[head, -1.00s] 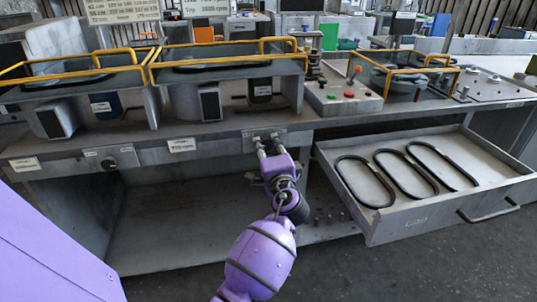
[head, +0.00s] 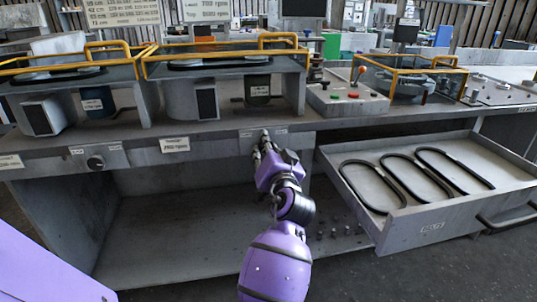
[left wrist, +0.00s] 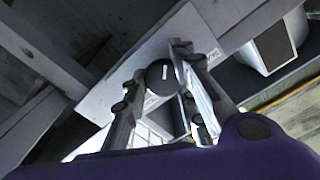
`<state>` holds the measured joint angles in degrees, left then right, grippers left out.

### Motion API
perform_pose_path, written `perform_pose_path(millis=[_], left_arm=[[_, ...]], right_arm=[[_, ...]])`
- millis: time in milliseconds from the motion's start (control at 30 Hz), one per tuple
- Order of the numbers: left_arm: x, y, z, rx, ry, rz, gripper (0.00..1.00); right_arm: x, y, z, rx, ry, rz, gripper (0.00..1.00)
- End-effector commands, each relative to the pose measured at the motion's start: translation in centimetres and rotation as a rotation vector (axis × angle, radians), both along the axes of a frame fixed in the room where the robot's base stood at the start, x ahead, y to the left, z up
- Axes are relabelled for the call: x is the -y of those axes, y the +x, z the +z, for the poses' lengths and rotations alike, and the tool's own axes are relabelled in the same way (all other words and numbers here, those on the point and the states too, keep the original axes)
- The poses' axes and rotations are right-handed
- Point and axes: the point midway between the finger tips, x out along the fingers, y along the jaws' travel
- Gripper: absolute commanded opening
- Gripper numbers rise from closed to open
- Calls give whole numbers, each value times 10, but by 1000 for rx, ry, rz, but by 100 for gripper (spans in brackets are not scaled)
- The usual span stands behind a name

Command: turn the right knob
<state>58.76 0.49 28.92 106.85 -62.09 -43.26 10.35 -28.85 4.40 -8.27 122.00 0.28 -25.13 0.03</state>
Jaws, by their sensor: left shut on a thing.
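The right knob shows in the left wrist view as a dark round knob (left wrist: 160,73) with a white mark, on a light panel. My left gripper (left wrist: 159,65) has one finger on each side of it and is shut on it. In the head view the left gripper (head: 262,148) reaches the right-hand panel (head: 245,143) on the bench's front edge. Its fingers hide the knob there. The left knob (head: 95,163) sits on its own panel further left, untouched. My right gripper is not in view.
An open drawer (head: 420,228) with several black belts juts out right of my arm. The bench shelf (head: 175,235) below is mostly empty.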

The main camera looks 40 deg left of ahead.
Motion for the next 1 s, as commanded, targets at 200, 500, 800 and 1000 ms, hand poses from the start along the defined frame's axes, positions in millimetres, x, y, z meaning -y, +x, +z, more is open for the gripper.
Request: perform_pose_path(millis=[200,500,800,1000], left_arm=[[4,2,-12,92,-107,-4,0],[5,2,-8,172,-173,-5,0],[5,3,-7,188,-185,-7,0],[6,3,-6,189,-184,-8,0]], right_arm=[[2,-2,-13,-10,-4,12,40],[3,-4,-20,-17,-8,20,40],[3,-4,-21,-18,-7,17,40],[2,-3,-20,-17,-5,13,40]])
